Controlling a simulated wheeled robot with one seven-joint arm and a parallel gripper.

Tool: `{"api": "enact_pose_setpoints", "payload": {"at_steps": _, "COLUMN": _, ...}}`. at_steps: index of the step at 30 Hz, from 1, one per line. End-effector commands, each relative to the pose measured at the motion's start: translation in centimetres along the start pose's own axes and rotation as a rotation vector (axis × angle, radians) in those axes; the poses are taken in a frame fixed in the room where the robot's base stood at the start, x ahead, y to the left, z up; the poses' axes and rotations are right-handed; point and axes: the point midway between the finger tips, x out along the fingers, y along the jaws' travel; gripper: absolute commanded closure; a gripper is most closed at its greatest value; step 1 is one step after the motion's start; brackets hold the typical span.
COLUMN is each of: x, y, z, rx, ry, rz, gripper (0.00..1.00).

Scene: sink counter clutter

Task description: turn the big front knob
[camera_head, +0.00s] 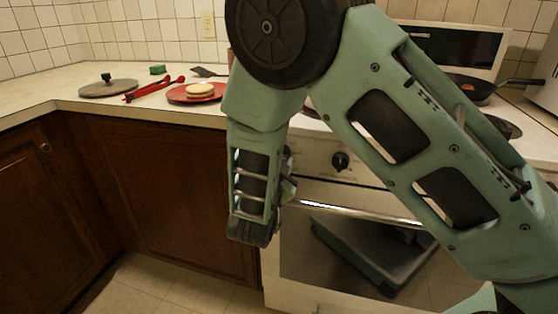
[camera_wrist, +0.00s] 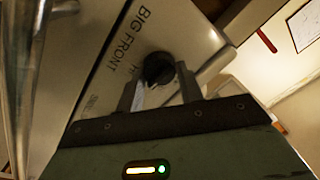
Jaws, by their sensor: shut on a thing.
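The big front knob (camera_wrist: 158,68) is black and round. In the wrist view it sits on the pale stove panel beside the printed words "BIG FRONT". My gripper (camera_wrist: 157,84) is shut on it, with one finger on each side. In the head view my arm hides most of the gripper and the knob it holds. Another black knob (camera_head: 341,161) shows clear on the stove front, to the right of my gripper. The angle of the held knob's pointer is hard to read.
The oven handle (camera_head: 360,213) runs just below the knobs. A frying pan (camera_head: 470,88) is on the stovetop. The counter at left holds a red plate (camera_head: 177,98) with a round pale item, a grey lid (camera_head: 108,90), red utensils (camera_head: 153,88) and a green sponge (camera_head: 158,69).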

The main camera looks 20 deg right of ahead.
Motion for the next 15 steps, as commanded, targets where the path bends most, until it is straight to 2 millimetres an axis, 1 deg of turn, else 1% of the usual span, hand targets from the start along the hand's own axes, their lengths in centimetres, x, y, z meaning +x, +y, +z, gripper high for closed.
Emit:
{"api": "enact_pose_setpoints", "payload": {"at_steps": 4, "x": -0.01, "y": 0.13, "z": -0.03, "rx": -0.003, "ry": 0.0, "rz": 0.003, "gripper": 0.86}}
{"api": "enact_pose_setpoints", "payload": {"at_steps": 5, "x": -0.01, "y": 0.13, "z": -0.02, "rx": -0.003, "ry": 0.0, "rz": 0.003, "gripper": 0.58}}
{"api": "enact_pose_setpoints", "payload": {"at_steps": 6, "x": -0.01, "y": 0.13, "z": -0.02, "rx": -0.003, "ry": 0.0, "rz": 0.002, "gripper": 0.46}}
{"api": "enact_pose_setpoints", "payload": {"at_steps": 7, "x": -0.01, "y": 0.12, "z": -0.02, "rx": -0.003, "ry": 0.0, "rz": 0.002, "gripper": 0.42}}
{"api": "enact_pose_setpoints", "payload": {"at_steps": 15, "x": -0.05, "y": 0.05, "z": 0.01, "rx": -0.002, "ry": 0.0, "rz": 0.001, "gripper": 0.42}}
